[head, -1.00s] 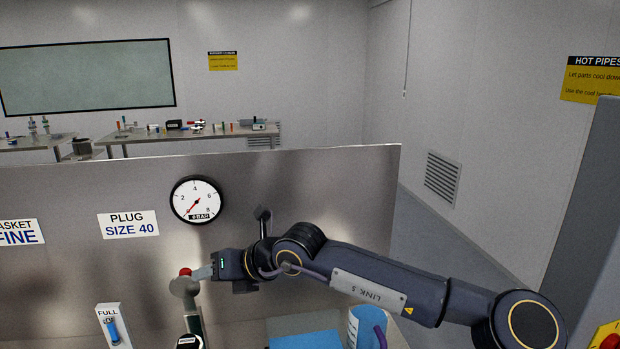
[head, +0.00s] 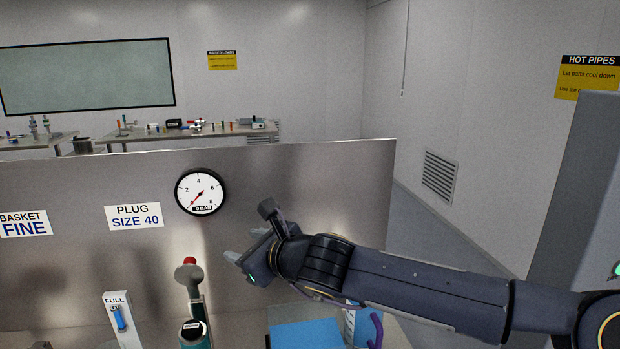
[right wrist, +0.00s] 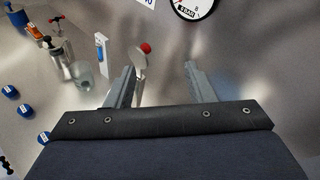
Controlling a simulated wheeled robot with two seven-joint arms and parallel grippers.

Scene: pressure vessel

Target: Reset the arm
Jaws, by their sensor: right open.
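My right gripper (head: 236,258) is in the middle of the head view, its arm coming in from the right. Its fingers point left, to the right of a grey lever with a red knob (head: 189,261) and apart from it. In the right wrist view the two fingers (right wrist: 160,88) stand wide apart with nothing held between them. The red knob (right wrist: 146,48) shows there beyond the left finger. My left gripper is not in view.
A metal panel (head: 90,190) with a pressure gauge (head: 200,191) stands behind the gripper. A level indicator marked FULL (head: 118,318) is at the lower left. A blue mat (head: 305,334) and a blue-and-white container (head: 352,318) lie below my right arm.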

